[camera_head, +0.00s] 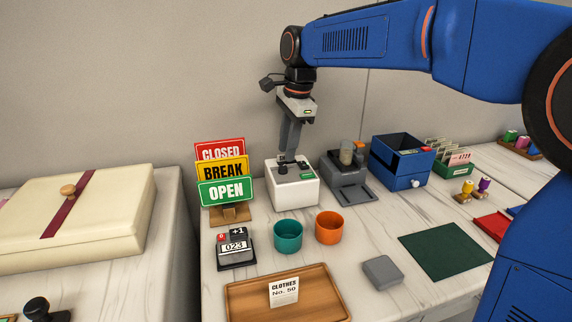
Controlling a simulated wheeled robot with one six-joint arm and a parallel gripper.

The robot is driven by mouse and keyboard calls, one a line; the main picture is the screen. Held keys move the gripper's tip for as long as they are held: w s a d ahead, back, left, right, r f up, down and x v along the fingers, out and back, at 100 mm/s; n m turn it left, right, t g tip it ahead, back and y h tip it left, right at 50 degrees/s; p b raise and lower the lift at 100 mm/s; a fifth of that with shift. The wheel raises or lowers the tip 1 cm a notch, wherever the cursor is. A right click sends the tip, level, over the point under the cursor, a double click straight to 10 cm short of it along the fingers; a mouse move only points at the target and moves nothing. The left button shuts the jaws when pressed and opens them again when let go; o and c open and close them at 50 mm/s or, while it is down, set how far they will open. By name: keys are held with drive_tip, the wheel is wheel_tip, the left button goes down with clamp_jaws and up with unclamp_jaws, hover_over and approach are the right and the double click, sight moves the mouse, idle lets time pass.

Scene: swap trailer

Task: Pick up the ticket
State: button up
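A small white card reading "CLOTHES No. 50" (284,291) stands on the wooden tray (240,309) at the front; it is the clearest ticket-like thing in view. My gripper (289,165) points down at the top of a white box-shaped device (293,191) with a green label, farther back on the counter. Its fingertips are at or just above the device's top, well behind the card and apart from it. The fingers look close together, but the view is too small to show whether they are shut or hold anything.
A teal cup (288,236) and an orange cup (329,228) stand between device and tray. CLOSED, BREAK and OPEN signs (226,193) and a counter (235,249) are left. A grey machine (349,181) and blue box (402,162) are right. The green mat (446,250) is bare.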

drive_tip(key=shift+f, duration=0.35)
drive_tip(key=shift+c, duration=0.4)
clamp_jaws()
idle(0.9)
